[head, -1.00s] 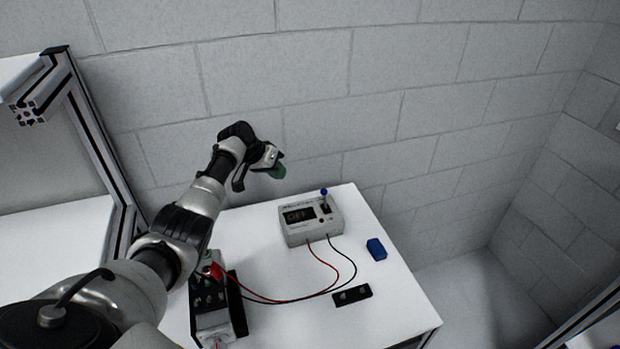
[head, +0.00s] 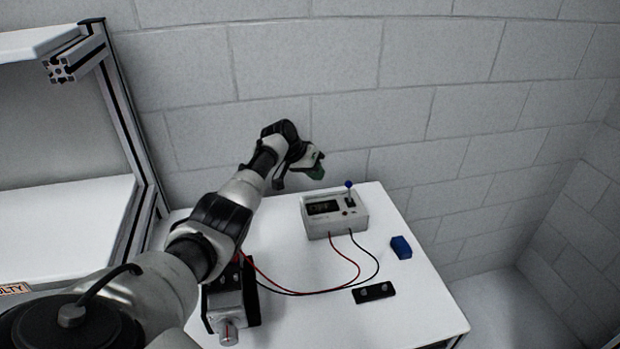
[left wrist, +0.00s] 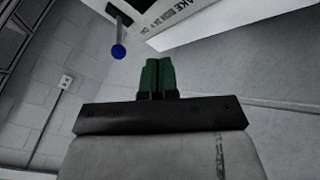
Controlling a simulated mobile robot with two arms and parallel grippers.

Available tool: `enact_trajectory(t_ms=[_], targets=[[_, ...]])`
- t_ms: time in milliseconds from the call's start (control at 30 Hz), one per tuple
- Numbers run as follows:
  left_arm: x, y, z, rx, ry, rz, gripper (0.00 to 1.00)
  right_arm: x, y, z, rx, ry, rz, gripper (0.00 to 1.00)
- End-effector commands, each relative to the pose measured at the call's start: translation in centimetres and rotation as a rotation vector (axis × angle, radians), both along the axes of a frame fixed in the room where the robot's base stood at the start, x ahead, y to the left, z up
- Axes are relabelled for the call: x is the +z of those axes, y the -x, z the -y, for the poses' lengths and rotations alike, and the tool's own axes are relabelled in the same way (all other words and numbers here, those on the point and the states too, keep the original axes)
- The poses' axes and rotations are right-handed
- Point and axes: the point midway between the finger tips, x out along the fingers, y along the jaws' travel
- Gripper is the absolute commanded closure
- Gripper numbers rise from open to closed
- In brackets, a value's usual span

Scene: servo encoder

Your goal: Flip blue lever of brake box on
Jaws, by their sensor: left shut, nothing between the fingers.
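The brake box (head: 334,213) is a light grey case with a dark display, standing at the back of the white table. Its blue-knobbed lever (head: 348,185) stands up at the box's right side. In the left wrist view the blue knob (left wrist: 118,51) hangs from the box (left wrist: 205,14) at the top, left of and apart from the fingertips. My left gripper (head: 317,168) has green fingers and is in the air above and left of the box. In the left wrist view its green fingers (left wrist: 158,77) are together and empty. My right gripper is not in view.
Red and black wires run from the box to a device (head: 231,306) beside my left arm. A blue block (head: 401,247) and a black plate (head: 373,292) lie on the white table (head: 420,300). A block wall stands behind, and a framed shelf (head: 125,120) at left.

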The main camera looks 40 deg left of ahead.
Motion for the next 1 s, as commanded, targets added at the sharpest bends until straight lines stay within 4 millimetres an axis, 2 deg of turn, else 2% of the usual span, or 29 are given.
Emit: enact_trajectory(t_ms=[33, 367, 400, 500, 700, 1000], targets=[[-1.2, -0.3, 0.3, -0.001, 0.000, 0.000, 1.00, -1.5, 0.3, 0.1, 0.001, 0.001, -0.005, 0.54], [-3.5, -1.7, 1.4, 0.000, -0.001, 0.000, 1.00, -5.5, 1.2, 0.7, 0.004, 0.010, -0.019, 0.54], [-2.4, -1.9, 2.1, -0.003, -0.001, 0.000, 1.00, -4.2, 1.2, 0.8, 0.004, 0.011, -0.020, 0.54], [-2.1, -2.1, 3.3, -0.002, -0.001, -0.001, 1.00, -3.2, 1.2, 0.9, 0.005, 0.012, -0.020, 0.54], [-2.0, -2.6, 4.9, -0.001, 0.000, -0.002, 1.00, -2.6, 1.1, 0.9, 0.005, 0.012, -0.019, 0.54], [-2.1, -2.6, 5.2, 0.000, 0.000, -0.001, 1.00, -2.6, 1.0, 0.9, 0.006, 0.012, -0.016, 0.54]])
